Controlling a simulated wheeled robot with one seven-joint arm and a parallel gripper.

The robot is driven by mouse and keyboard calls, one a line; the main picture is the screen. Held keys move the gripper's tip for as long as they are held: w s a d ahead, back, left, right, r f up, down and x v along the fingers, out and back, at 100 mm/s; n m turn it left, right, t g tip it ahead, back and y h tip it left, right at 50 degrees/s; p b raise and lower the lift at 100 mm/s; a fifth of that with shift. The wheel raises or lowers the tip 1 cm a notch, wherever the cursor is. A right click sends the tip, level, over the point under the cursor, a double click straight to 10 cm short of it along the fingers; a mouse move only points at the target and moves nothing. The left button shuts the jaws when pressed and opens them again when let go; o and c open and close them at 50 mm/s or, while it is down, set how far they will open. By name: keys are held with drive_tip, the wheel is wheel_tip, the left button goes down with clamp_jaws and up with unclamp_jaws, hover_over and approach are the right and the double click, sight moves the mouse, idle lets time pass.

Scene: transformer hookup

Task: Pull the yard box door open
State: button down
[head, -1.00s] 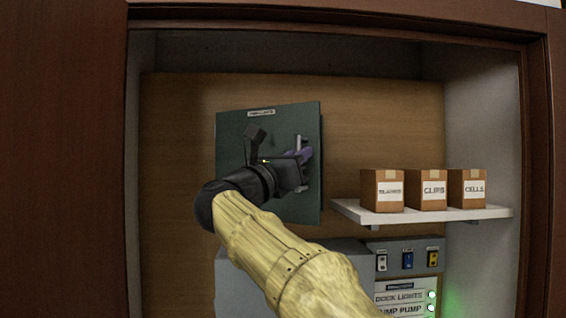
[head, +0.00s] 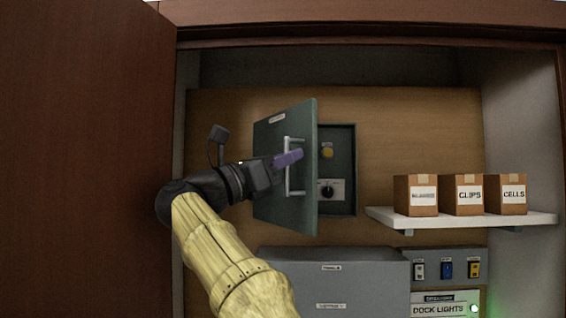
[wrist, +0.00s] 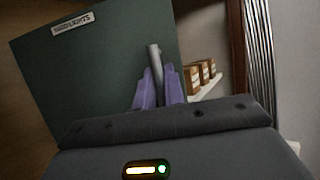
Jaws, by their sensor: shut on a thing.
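The yard box door (head: 270,140) is a dark green panel, hinged at its left and standing partly open toward me. In the wrist view the door (wrist: 95,85) fills the left and middle, with a label reading "YARD LIGHTS" near its top. A pale vertical bar handle (head: 288,180) is on its right part; it also shows in the wrist view (wrist: 154,55). My gripper (head: 290,158) is shut on the handle, its purple fingers (wrist: 158,88) on either side of the bar. Inside the box (head: 338,165) show a yellow button and a black knob.
A white shelf (head: 470,219) with three cardboard boxes (head: 415,195) is to the right. A grey cabinet (head: 335,270) stands below the box. A switch panel (head: 447,268) is at lower right. A brown wooden cabinet door (head: 85,150) is at the left.

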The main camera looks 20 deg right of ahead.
drive_tip(key=shift+a, duration=0.3)
drive_tip(key=c, duration=1.5)
unclamp_jaws()
drive_tip(key=p, duration=0.5)
approach(302, 106)
drive_tip(key=x, duration=0.5)
drive_tip(key=shift+d, duration=0.1)
drive_tip(key=shift+s+r+p, duration=0.3)
drive_tip(key=shift+r+p, duration=0.2)
drive_tip(key=shift+r, duration=0.15)
